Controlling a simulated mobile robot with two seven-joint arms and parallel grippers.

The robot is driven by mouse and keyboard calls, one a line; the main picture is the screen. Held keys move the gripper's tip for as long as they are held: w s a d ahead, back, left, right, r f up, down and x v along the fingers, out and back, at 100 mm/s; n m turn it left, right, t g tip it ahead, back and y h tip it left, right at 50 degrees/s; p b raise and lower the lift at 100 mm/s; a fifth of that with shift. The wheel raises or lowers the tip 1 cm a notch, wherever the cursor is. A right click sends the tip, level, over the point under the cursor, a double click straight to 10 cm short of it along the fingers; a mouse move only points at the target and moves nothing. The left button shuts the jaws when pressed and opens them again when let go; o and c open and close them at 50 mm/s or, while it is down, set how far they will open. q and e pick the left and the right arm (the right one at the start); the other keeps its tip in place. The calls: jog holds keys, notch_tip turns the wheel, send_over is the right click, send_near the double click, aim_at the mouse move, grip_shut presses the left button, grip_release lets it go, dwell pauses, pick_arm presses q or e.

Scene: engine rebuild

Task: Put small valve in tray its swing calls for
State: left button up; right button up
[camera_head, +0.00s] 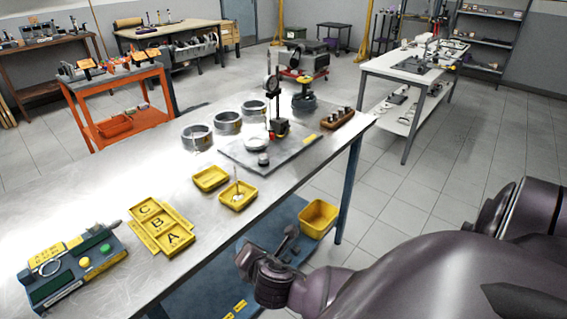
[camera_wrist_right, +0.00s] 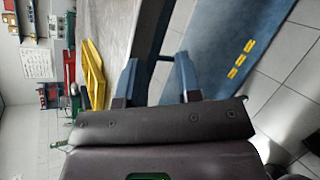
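A small valve (camera_head: 237,188), pale with a thin stem, appears to stand in a yellow tray (camera_head: 251,198) near the front edge of the steel bench. A joined yellow tray marked C, B and A (camera_head: 175,223) lies to its left. A dial gauge on a stand (camera_head: 272,85) rises from a flat plate (camera_head: 300,153) behind the valve. My right gripper (camera_head: 272,247) is beyond the bench's front edge, apart from the valve. In the right wrist view its two fingers (camera_wrist_right: 157,78) are spread with nothing between them. My left gripper is out of view.
Another yellow tray (camera_head: 211,179) sits beside the valve's tray. A device with green and yellow buttons (camera_head: 72,270) is at the bench's left end. Metal rings (camera_head: 197,138) and a wooden block with small parts (camera_head: 338,119) stand farther back. A yellow bin (camera_head: 319,218) is on the blue lower shelf.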

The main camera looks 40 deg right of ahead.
jog(key=s+f+m+y, duration=0.2)
jog(key=s+f+m, duration=0.2)
jog(key=s+m, duration=0.3)
jog(key=s+a+f+m+y, duration=0.1)
jog(key=s+f+m, duration=0.4)
jog(key=m, duration=0.9)
jog(key=shift+s+a+f+g+y, duration=0.3)
jog(key=shift+s+g+y, duration=0.15)
jog(key=shift+s, duration=0.75)
